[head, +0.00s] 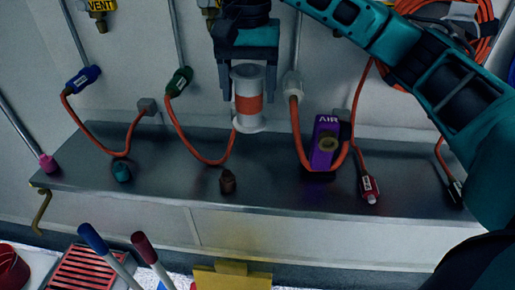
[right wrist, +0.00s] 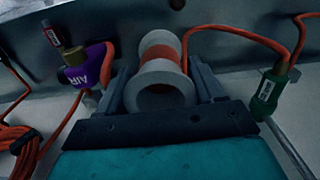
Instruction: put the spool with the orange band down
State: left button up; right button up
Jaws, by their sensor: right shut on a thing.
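The white spool with the orange band (head: 248,104) is upright in my right gripper (head: 248,85), in the upper middle of the head view. The gripper is shut on it from behind and above, with a finger on each side. The spool's lower flange appears over the back part of the grey metal shelf (head: 100,170); I cannot tell whether it touches. In the right wrist view the spool (right wrist: 160,72) sits between the two fingers of the right gripper (right wrist: 163,85), its open end towards the camera. My left gripper is not in view.
A purple AIR valve (head: 323,150) with an orange hose stands right of the spool. A green connector (head: 179,82) and hose hang to its left. The shelf's front left is mostly clear.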

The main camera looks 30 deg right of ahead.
notch_tip(320, 180, down, 13)
jog(key=shift+w+f, duration=0.1)
dwell(0.3)
jog(key=shift+f+b, duration=0.1)
jog(key=shift+b, duration=0.25)
jog(key=o, duration=1.2)
